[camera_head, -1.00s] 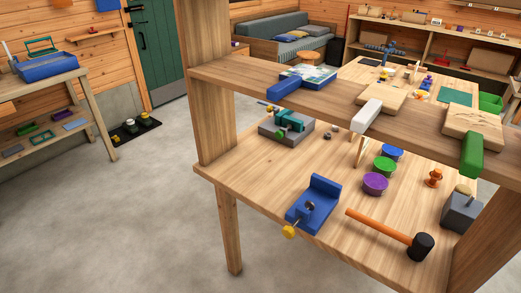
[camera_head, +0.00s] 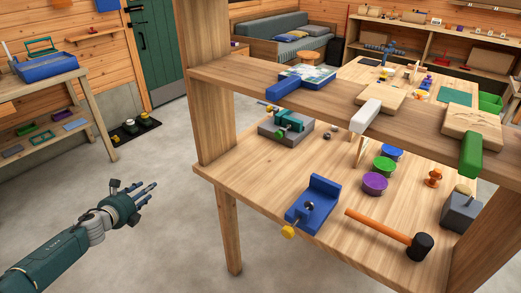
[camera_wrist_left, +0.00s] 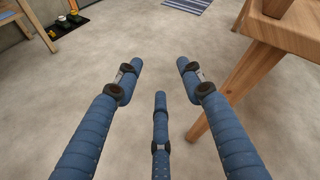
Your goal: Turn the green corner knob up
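A small green knob (camera_head: 281,133) sits at the front of a teal clamp (camera_head: 292,119) on a grey base, at the back left of the workbench's lower top. My left gripper (camera_head: 150,191) is in the air over the floor, to the left of the bench and well apart from the knob. In the left wrist view its three blue fingers (camera_wrist_left: 160,84) are spread open, with nothing between them. The knob is not in the left wrist view. My right gripper is not in view.
A wooden bench (camera_head: 262,165) with an upper shelf (camera_head: 330,91) stands ahead. On it are a blue clamp (camera_head: 314,203) with a yellow knob (camera_head: 289,231), a mallet (camera_head: 385,231) and several round tubs. A post (camera_head: 211,120) rises at its left corner. Open floor lies left.

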